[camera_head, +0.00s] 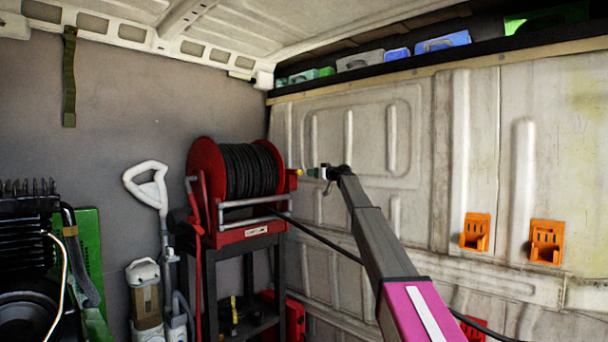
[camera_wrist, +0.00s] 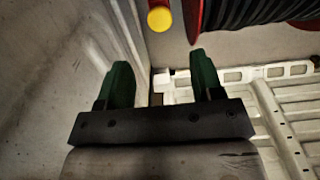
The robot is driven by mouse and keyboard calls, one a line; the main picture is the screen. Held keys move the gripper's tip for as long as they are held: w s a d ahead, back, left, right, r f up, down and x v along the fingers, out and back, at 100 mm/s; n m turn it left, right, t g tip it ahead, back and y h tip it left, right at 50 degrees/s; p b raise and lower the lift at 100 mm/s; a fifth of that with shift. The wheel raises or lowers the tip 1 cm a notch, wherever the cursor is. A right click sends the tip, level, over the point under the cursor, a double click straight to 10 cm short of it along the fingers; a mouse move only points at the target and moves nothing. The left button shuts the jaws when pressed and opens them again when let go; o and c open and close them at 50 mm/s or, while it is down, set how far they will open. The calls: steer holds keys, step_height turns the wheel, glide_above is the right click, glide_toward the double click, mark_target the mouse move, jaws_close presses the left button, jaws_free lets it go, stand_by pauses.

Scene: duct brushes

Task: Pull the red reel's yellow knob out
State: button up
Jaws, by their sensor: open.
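The red reel (camera_head: 207,163), wound with black hose, stands on a dark stand in the head view. Its yellow knob (camera_head: 300,172) sticks out at the right side of the red frame. In the wrist view the round yellow knob (camera_wrist: 159,19) is at the top edge, beyond the fingertips, with the reel's black hose (camera_wrist: 250,11) to its right. My gripper (camera_head: 314,173) is just right of the knob in the head view. In the wrist view my gripper (camera_wrist: 163,75) has its two green fingers apart, with nothing between them. The knob appears apart from both fingers.
The ribbed white van wall (camera_head: 400,140) stands close behind my arm. A black hose (camera_head: 325,242) runs from the reel behind my arm. A white-handled vacuum (camera_head: 150,190) stands left of the reel. Orange holders (camera_head: 475,232) are on the wall at right.

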mark_target(301, 172)
steer(key=x, duration=1)
steer(key=shift+w+a+f, duration=0.15)
steer(key=shift+w, duration=0.05)
